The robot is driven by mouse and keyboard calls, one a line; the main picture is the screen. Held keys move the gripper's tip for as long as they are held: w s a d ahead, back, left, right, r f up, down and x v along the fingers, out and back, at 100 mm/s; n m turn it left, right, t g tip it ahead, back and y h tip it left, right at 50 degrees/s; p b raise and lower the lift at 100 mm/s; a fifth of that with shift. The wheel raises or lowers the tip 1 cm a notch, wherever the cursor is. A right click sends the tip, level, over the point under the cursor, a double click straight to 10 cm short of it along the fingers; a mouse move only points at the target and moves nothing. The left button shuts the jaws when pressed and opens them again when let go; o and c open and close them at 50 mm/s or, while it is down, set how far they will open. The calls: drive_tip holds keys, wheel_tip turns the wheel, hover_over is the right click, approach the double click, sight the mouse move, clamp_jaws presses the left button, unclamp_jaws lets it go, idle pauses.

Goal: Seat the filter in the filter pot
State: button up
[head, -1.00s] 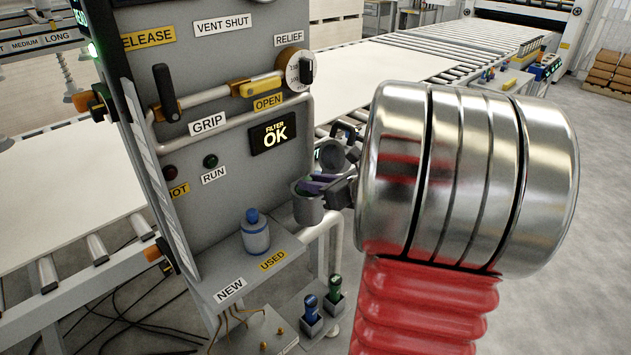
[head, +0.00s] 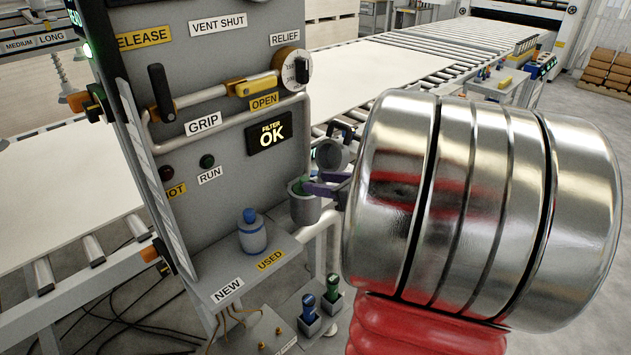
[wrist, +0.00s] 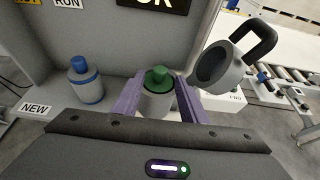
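The filter with a green top (wrist: 159,77) stands upright in the grey filter pot (head: 305,209); its green top also shows above the rim in the head view (head: 298,187). How deep it sits is hard to see. My gripper (wrist: 158,86) is open, its purple fingers on either side of the pot with gaps to the green top. In the head view my gripper (head: 320,183) is just right of the pot's mouth. The pot's lid (head: 331,154) stands open; its dark underside shows in the wrist view (wrist: 213,66). A filter with a blue top (head: 251,233) stands on the shelf.
The display (head: 269,136) reads "FILTER OK". The shelf (head: 222,275) carries NEW and USED labels. A yellow-handled valve (head: 258,85) and pipes are on the panel above. Blue and green plugs (head: 309,305) stand below the shelf. My arm covers the right side.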

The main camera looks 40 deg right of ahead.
drive_tip(key=v, duration=0.7)
drive_tip(key=shift+s, duration=0.2)
drive_tip(key=shift+r, duration=0.1)
idle(0.5)
